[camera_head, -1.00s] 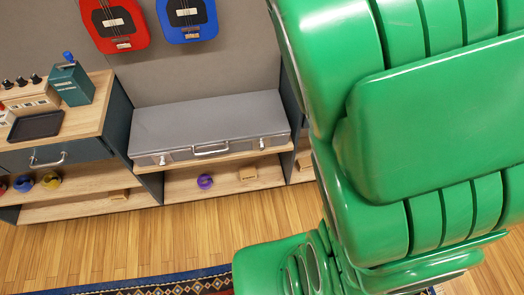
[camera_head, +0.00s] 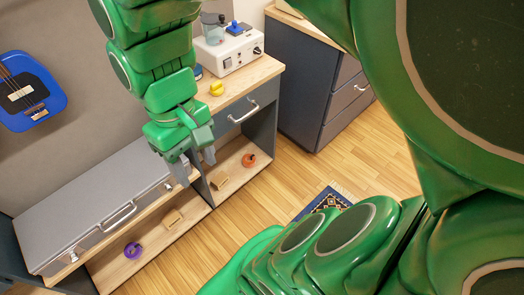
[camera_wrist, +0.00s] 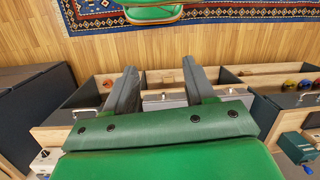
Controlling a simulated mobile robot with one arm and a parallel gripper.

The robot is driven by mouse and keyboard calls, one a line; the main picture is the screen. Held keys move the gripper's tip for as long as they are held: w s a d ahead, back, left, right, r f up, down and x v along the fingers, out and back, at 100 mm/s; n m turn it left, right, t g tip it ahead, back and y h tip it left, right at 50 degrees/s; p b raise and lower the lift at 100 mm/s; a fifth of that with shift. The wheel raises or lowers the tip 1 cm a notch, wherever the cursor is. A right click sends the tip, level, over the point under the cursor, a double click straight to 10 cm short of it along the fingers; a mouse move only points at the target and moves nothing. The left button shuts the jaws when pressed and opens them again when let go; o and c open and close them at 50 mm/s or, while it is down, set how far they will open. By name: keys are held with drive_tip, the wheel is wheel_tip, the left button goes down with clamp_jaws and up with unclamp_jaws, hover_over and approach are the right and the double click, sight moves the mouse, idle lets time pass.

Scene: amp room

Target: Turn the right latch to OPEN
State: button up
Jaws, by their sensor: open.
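A flat grey case (camera_head: 95,205) lies in the low middle bay of the shelf unit in the head view. Its handle (camera_head: 119,217) and left latch (camera_head: 74,256) show on the front. The right latch (camera_head: 168,187) is a small metal piece near the case's right end. My gripper (camera_head: 194,165) is open and empty, fingers pointing down, just above and to the right of this latch. Contact cannot be told.
A cabinet with a drawer handle (camera_head: 243,112) stands right of the case, carrying a white device (camera_head: 229,48) and a yellow roll (camera_head: 217,88). A purple roll (camera_head: 132,250) lies on the lower shelf. Open wooden floor (camera_head: 340,150) lies in front.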

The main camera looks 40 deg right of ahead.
drive_tip(key=s+f+m, duration=0.1)
drive_tip(key=s+f, duration=0.1)
drive_tip(key=s, duration=0.1)
drive_tip(key=m+t+h, duration=0.1)
drive_tip(key=t+h, duration=0.3)
drive_tip(key=t, duration=0.4)
hover_over(171, 190)
drive_tip(key=s+a, duration=0.3)
wheel_tip(171, 190, down, 41)
drive_tip(key=shift+s+f+n+t, duration=2.45)
drive_tip(key=shift+f+n+t, duration=1.4)
drive_tip(key=shift+f, duration=1.9)
drive_tip(key=shift+m+t+h, duration=0.35)
drive_tip(key=shift+h, duration=0.05)
drive_tip(key=shift+d+x, duration=0.2)
drive_tip(key=shift+x, duration=3.65)
